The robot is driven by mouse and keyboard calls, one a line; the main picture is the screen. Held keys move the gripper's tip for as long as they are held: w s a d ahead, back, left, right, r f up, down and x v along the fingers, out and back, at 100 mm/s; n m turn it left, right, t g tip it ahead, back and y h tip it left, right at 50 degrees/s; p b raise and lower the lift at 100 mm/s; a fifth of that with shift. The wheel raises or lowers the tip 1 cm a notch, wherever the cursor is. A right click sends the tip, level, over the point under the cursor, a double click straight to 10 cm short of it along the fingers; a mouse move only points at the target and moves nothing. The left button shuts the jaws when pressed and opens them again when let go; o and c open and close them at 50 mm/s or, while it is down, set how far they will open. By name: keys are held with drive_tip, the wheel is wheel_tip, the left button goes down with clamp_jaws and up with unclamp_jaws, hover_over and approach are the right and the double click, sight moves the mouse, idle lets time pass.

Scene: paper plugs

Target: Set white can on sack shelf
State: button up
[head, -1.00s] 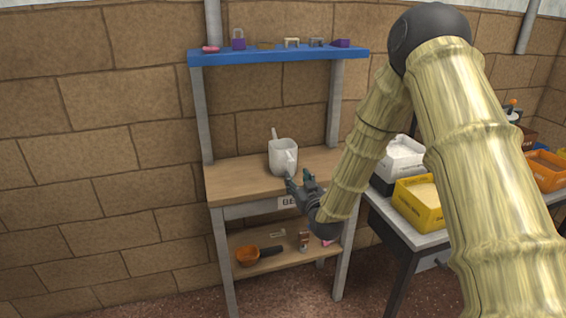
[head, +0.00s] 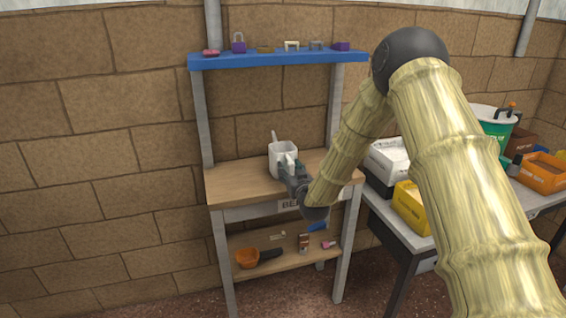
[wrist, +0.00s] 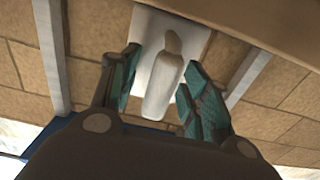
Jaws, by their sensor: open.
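The white can (head: 277,158), a squarish vessel with a thin piece rising at its back, stands upright on the wooden middle shelf (head: 230,187). My gripper (head: 288,167) is at its front side. In the wrist view my open gripper (wrist: 162,62) has a finger on each side of a long rounded white part of the can (wrist: 160,88), a spout or handle. I cannot tell whether the fingers touch it. No sack shows clearly, and a label under the middle shelf is partly hidden by my gripper, so I cannot tell which shelf is the sack shelf.
A blue top shelf (head: 270,59) holds padlocks and small items. At right, a grey table (head: 400,221) bears a yellow box (head: 409,206), white box, orange bin (head: 543,172) and green bucket (head: 495,128).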

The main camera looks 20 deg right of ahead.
clamp_jaws()
drive_tip(key=shift+r, duration=0.1)
